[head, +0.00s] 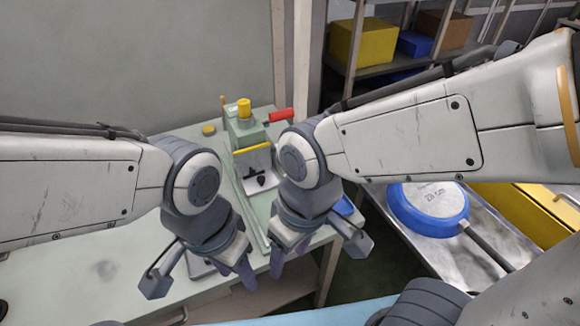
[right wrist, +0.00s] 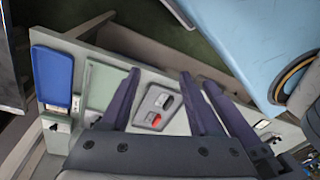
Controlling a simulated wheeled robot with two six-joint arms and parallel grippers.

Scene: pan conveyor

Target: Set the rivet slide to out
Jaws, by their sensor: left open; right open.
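A grey panel with two slotted slides (right wrist: 155,106) lies on the pale green bench (head: 95,262). One slot shows red and the other dark and pale parts. I cannot read any label, so I cannot tell which is the rivet slide or its setting. In the head view only an edge of a grey plate shows behind my left gripper. My left gripper (head: 200,275) is open and empty over the bench's front part. My right gripper (head: 318,250) is open and empty by the bench's right edge. Its fingers show around the panel in the right wrist view, apart from it.
A green press (head: 243,128) with a yellow cap and red handle (head: 281,115) stands at the bench's back. A blue pan (head: 430,212) lies on a metal surface at right. A blue tray (right wrist: 52,74) sits at the bench's end. My grippers are close together.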

